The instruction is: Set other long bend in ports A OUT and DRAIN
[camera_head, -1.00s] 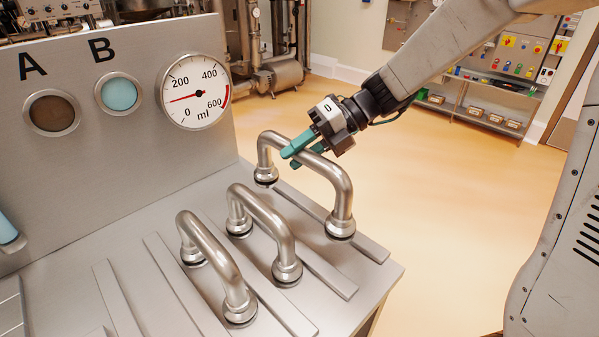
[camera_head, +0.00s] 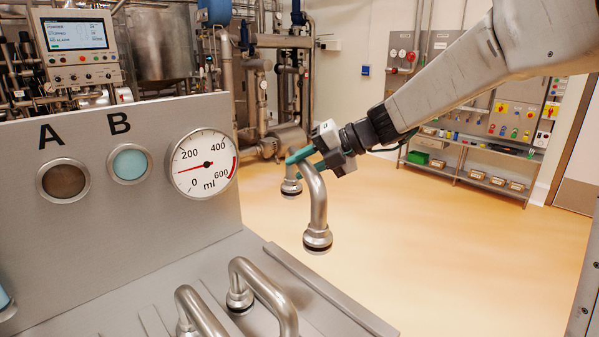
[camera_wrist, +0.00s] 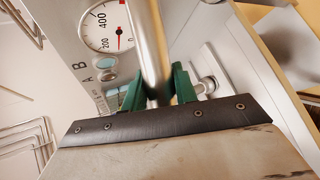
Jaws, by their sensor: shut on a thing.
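My gripper (camera_head: 305,155) has its green fingers shut on a steel pipe bend (camera_head: 318,207), around its straight middle. The bend hangs with both flanged ends down, clear above the bench and near its right side. In the wrist view the bend (camera_wrist: 150,45) runs between the green fingers (camera_wrist: 160,92). Two more steel bends stand on the bench: one at the centre (camera_head: 268,288) and one to its left (camera_head: 203,313), both cut off by the lower picture edge. No ports marked A OUT or DRAIN can be read in these views.
An upright metal panel (camera_head: 100,225) with windows A (camera_head: 64,181) and B (camera_head: 130,163) and a round ml gauge (camera_head: 202,163) stands at the left. Raised strips (camera_head: 330,290) run along the bench (camera_head: 240,250). Open floor (camera_head: 430,230) lies to the right.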

